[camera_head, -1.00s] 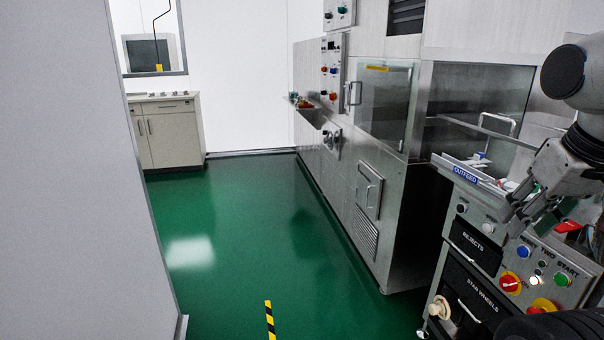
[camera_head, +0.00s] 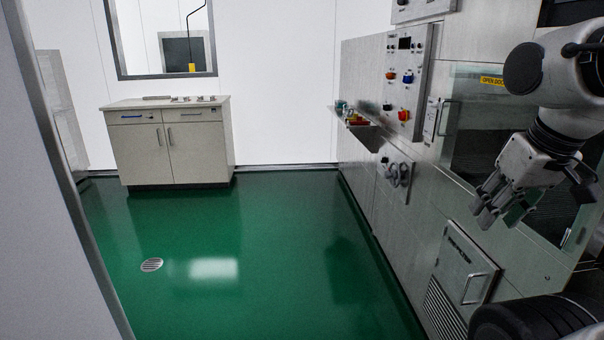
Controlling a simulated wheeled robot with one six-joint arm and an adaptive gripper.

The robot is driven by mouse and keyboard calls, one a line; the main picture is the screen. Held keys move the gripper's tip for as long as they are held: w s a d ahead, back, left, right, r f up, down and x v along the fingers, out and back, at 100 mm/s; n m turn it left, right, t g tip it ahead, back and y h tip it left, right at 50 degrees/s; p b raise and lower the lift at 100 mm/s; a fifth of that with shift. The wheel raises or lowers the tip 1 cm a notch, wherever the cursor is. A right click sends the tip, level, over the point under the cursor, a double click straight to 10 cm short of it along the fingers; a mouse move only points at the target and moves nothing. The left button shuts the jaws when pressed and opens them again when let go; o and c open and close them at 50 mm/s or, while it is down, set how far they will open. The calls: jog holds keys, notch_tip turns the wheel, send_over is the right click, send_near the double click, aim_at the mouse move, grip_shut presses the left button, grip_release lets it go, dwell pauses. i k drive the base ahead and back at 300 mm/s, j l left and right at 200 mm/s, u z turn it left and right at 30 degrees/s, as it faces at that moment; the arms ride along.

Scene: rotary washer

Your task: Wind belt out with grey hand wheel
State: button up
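A grey hand wheel (camera_head: 398,174) is mounted on a small plate low on the steel machine's front, right of the picture's middle. It is small in view and its details are hard to make out. The belt is not recognizable. My gripper (camera_head: 500,220) hangs at the right, in front of the machine, nearer to the camera than the wheel and well apart from it. Its fingers look spread and nothing shows between them.
The steel machine (camera_head: 425,175) runs along the right, with a control panel (camera_head: 405,85), a small shelf (camera_head: 365,128) and a vented lower door (camera_head: 464,268). A white wall (camera_head: 30,220) stands close at left. Green floor (camera_head: 260,280) is open ahead to a cabinet (camera_head: 172,145).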

aim_at(394, 175)
jog(key=i+j+z, duration=0.1)
jog(key=i, duration=0.75)
jog(key=i+j+z, duration=0.1)
jog(key=i, duration=0.8)
jog(key=i+j+z, duration=0.2)
jog(key=i+z, duration=0.15)
jog(key=i+j+z, duration=0.3)
jog(key=i, duration=0.2)
jog(key=i+j+z, duration=0.35)
jog(key=i+j, duration=0.05)
